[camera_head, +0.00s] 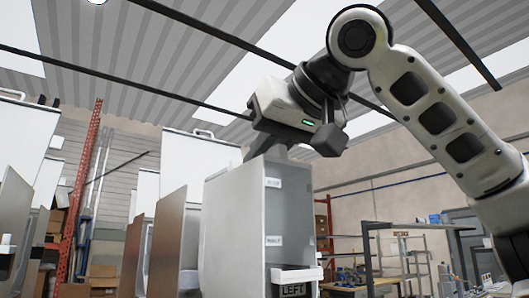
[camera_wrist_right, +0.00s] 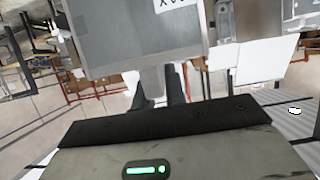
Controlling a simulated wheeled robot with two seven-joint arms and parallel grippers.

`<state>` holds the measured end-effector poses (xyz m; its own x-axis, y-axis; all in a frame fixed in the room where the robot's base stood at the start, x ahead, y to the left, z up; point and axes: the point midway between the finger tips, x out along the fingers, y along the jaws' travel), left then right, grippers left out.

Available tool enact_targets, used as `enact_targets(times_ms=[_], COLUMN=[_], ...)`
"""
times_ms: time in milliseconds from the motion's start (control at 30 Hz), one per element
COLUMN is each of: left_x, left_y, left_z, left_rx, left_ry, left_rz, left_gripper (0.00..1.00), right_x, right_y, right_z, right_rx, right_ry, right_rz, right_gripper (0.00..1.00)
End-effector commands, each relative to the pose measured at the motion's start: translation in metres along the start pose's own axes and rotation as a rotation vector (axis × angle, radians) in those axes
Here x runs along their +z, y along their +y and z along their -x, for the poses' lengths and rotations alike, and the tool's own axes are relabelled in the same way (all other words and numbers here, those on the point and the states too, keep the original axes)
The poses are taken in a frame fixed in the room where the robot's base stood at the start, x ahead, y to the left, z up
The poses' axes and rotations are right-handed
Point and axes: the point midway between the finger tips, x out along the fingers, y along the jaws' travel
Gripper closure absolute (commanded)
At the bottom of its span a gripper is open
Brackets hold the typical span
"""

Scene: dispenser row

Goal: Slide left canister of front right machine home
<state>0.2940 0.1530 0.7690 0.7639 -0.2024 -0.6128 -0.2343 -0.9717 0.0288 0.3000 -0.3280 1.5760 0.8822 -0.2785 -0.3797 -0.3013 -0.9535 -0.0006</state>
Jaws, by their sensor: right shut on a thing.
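A tall grey canister (camera_head: 232,225) with small white labels on its front side stands upright in the middle of the head view. My right gripper (camera_head: 272,148) comes in from the upper right and is shut on the top of this canister. In the right wrist view, the two dark fingers (camera_wrist_right: 159,90) close on a grey tab at the edge of the canister (camera_wrist_right: 140,45), which carries a white label. A dark plate reading "LEFT" (camera_head: 292,290) shows just below the canister at the bottom edge of the head view. The canister's lower end and its seat are hidden or cut off. My left gripper is out of view.
Other machines with tall grey panels (camera_head: 168,235) and white handled canisters (camera_head: 200,165) stand close on the left. A red rack upright (camera_head: 88,190) stands behind them. A metal workbench (camera_head: 385,285) and shelves are at the back right.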

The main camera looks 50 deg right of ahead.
Motion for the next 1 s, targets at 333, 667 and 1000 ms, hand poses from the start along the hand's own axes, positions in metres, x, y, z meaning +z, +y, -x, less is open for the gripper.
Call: enact_targets(times_ms=[333, 667, 1000], left_x=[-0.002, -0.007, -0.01], left_y=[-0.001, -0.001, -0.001], left_z=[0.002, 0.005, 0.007], left_rx=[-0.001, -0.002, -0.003], left_ry=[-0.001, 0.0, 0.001], left_rz=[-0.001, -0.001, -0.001], left_gripper=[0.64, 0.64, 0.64], right_x=[-0.003, -0.011, -0.018], right_y=[0.0, 0.0, 0.0], right_z=[-0.005, -0.026, -0.048], right_rx=[0.001, 0.001, 0.001], right_ry=[0.001, 0.002, 0.002], right_rz=[-0.001, -0.001, -0.002], right_gripper=[1.0, 1.0, 1.0])
